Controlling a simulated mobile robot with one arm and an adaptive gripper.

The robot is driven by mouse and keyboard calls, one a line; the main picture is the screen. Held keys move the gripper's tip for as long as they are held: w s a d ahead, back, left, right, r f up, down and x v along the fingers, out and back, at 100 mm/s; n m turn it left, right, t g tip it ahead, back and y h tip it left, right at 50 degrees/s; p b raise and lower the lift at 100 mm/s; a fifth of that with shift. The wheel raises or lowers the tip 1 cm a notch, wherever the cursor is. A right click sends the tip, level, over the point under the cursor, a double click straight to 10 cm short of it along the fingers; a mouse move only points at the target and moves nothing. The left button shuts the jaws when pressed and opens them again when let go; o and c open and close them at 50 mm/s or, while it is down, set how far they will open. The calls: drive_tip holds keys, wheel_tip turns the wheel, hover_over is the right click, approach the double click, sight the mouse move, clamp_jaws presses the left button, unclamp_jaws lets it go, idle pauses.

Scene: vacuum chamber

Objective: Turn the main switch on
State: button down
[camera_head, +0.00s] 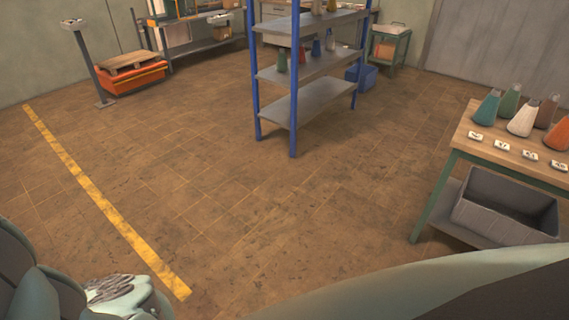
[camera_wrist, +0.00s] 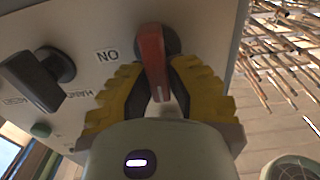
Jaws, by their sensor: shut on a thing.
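In the wrist view, a red switch lever (camera_wrist: 152,70) sticks out from a dark round base on a pale grey panel (camera_wrist: 100,22). A white label (camera_wrist: 107,55) beside it reads ON, upside down in the picture. My gripper (camera_wrist: 160,88) has its two yellow fingers on either side of the red lever and is shut on it. A black handle (camera_wrist: 38,80) is on the same panel to the left, with small upside-down lettering near it that I cannot read clearly. The switch and my fingers do not show in the head view.
A green button (camera_wrist: 41,130) sits lower left on the panel. In the head view, a blue-post shelf (camera_head: 322,62) stands mid-room and a table with flasks (camera_head: 521,158) at right, a grey bin (camera_head: 505,205) below. The floor between is clear, with a yellow line (camera_head: 100,195) at left.

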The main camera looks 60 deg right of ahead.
drive_tip(key=shift+r+m+p, duration=0.1)
drive_tip(key=shift+m+p, duration=0.3)
drive_tip(key=shift+p, duration=0.15)
drive_tip(key=shift+w+r+m+p, duration=0.1)
drive_tip(key=shift+w+m+p, duration=0.05)
drive_tip(key=shift+m+p, duration=0.55)
drive_tip(key=m+p, duration=0.2)
drive_tip(key=p, duration=0.1)
drive_tip(key=shift+w, duration=0.15)
drive_tip(key=shift+w+f+m+p, duration=0.2)
drive_tip(key=shift+m+p, duration=0.75)
drive_tip(key=shift+m, duration=0.65)
drive_tip(key=shift+w+f+m+p, duration=0.1)
drive_tip(key=shift+f+m+p, duration=0.15)
drive_tip(key=shift+m+p, duration=1)
drive_tip(key=shift+w+f+m+p, duration=0.2)
drive_tip(key=shift+m+p, duration=0.4)
drive_tip(key=shift+m, duration=1.35)
drive_tip(key=shift+f+m, duration=0.15)
drive_tip(key=shift+m, duration=0.55)
drive_tip(key=shift+d+f+m, duration=0.1)
drive_tip(key=shift+f+m, duration=0.1)
drive_tip(key=shift+m, duration=1.4)
